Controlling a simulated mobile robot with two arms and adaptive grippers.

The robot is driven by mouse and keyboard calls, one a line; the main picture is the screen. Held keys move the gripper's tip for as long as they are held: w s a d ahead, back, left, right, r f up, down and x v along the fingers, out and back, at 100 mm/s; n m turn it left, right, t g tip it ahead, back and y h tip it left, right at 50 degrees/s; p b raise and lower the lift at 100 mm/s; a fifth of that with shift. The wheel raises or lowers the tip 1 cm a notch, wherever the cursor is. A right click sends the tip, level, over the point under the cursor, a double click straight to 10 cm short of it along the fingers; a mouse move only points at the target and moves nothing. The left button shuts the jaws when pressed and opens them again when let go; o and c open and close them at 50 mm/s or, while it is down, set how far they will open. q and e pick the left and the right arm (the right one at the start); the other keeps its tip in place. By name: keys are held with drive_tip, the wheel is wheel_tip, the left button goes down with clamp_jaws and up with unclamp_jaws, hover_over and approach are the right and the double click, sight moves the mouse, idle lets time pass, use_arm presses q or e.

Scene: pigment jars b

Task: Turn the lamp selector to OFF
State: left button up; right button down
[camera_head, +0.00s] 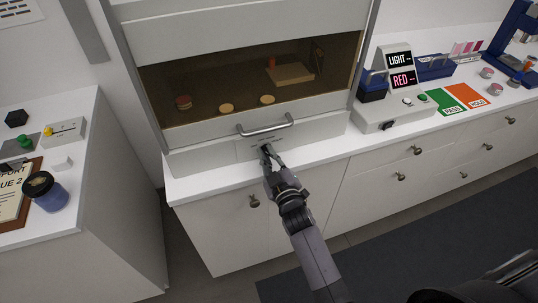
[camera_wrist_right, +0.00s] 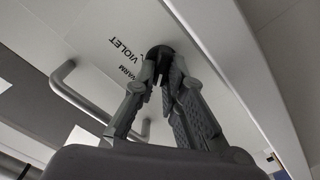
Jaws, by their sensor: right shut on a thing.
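The lamp selector is a small dark round knob (camera_wrist_right: 160,51) on the pale front panel (camera_head: 248,150) of the viewing cabinet. In the right wrist view the labels VIOLET and WARM show beside it; no OFF label is readable. My right gripper (camera_head: 268,154) reaches up to this panel in the head view, just below the cabinet's bar handle. In the right wrist view my right gripper (camera_wrist_right: 164,68) has its fingers closed around the knob, touching it from both sides. The fingers hide most of the knob, so its pointing direction cannot be told. My left gripper is in neither view.
A metal bar handle (camera_head: 265,130) sits close above my right gripper. The cabinet (camera_head: 180,50) has a tinted window with several items behind it. A grey lamp-sign box (camera_head: 398,110) stands to the right. A jar (camera_head: 48,195) stands on the left counter.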

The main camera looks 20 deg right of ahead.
drive_tip(key=n, duration=0.2)
drive_tip(key=n+b, duration=0.1)
drive_tip(key=n, duration=0.2)
drive_tip(key=shift+a+f, duration=0.15)
idle(0.6)
drive_tip(key=c, duration=1.7)
unclamp_jaws()
drive_tip(key=shift+o, duration=0.2)
drive_tip(key=shift+s, duration=0.2)
drive_tip(key=s, duration=1.1)
drive_tip(key=shift+s+d, duration=0.25)
drive_tip(key=shift+s, duration=0.1)
